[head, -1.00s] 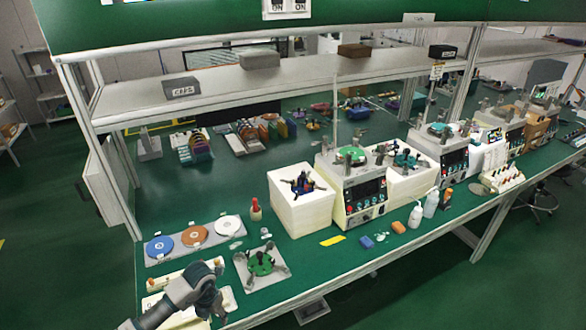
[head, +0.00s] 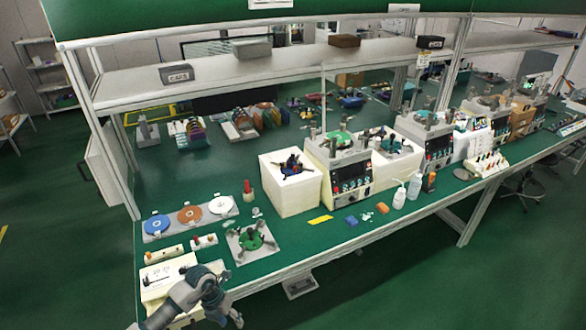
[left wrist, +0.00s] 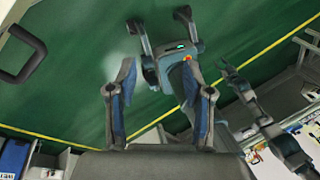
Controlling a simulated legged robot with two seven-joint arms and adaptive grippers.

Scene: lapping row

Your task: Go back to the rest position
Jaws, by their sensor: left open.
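My left gripper (head: 236,319) is at the bottom of the head view, low by the table's front left corner, with its arm coming in from the left. In the left wrist view its two fingers (left wrist: 170,82) are spread apart with nothing between them. Behind them are grey-blue parts of my own body and the green floor.
The green bench (head: 290,236) runs along the row. Close to my left arm are a white box (head: 158,282) and a plate with a green fixture (head: 251,240). Behind lies a tray with blue, brown and white discs (head: 189,214). Open floor (head: 420,285) lies in front.

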